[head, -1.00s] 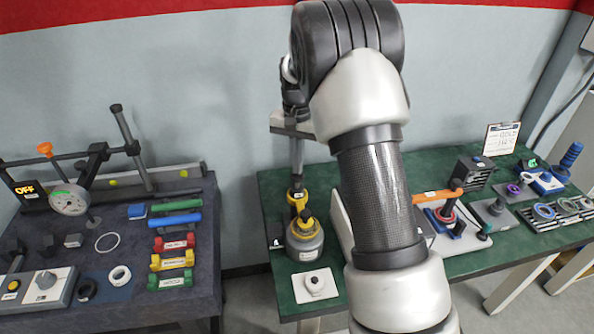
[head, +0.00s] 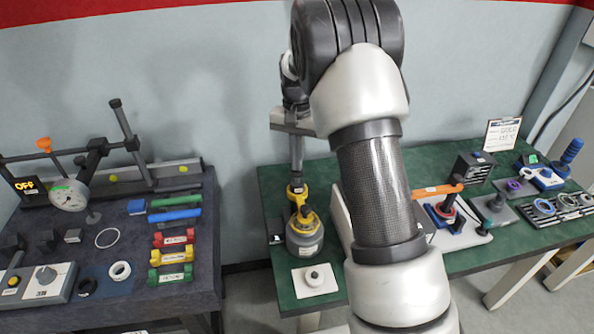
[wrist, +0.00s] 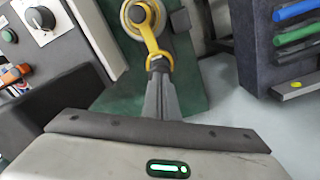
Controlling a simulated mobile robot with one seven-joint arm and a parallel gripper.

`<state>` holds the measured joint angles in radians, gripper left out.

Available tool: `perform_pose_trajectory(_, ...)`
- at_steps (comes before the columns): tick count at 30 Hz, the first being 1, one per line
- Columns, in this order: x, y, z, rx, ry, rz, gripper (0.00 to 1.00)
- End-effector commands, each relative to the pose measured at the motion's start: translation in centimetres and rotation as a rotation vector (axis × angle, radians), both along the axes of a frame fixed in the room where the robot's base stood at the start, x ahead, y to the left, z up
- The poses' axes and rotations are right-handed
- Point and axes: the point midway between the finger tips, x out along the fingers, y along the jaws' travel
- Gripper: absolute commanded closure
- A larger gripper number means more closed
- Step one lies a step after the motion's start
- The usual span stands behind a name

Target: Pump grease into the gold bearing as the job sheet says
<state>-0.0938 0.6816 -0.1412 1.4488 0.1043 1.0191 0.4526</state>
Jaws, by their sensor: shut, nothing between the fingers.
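A grey grease pot (head: 304,240) with a yellow top and yellow pump lever stands at the left of the green table. My gripper (head: 297,184) is shut, pointing down at the yellow lever. In the wrist view my shut fingertips (wrist: 159,64) meet the end of the yellow lever (wrist: 150,42); whether they touch it I cannot tell. The job sheet (head: 502,137) stands on a clipboard at the back right; its handwriting seems to start with "GOLD", the rest is too small. I cannot pick out the gold bearing; my arm hides the table's middle.
A white pad with a round knob (head: 315,279) lies in front of the pot. Right of my arm are an orange-handled tool (head: 440,189), a blue fixture and a rack of rings (head: 560,207). The dark left bench (head: 125,225) holds a gauge and coloured bars. A gap separates the tables.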

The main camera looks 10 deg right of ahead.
Motion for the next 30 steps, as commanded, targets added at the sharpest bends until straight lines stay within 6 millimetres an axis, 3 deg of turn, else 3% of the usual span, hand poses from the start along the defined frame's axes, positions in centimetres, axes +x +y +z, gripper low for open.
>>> perform_pose_trajectory(17, 0.0, 0.0, -2.5, 0.0, 0.001, 0.0, 1.0)
perform_pose_trajectory(30, 0.0, 0.0, -0.8, 0.0, 0.0, 0.0, 1.0)
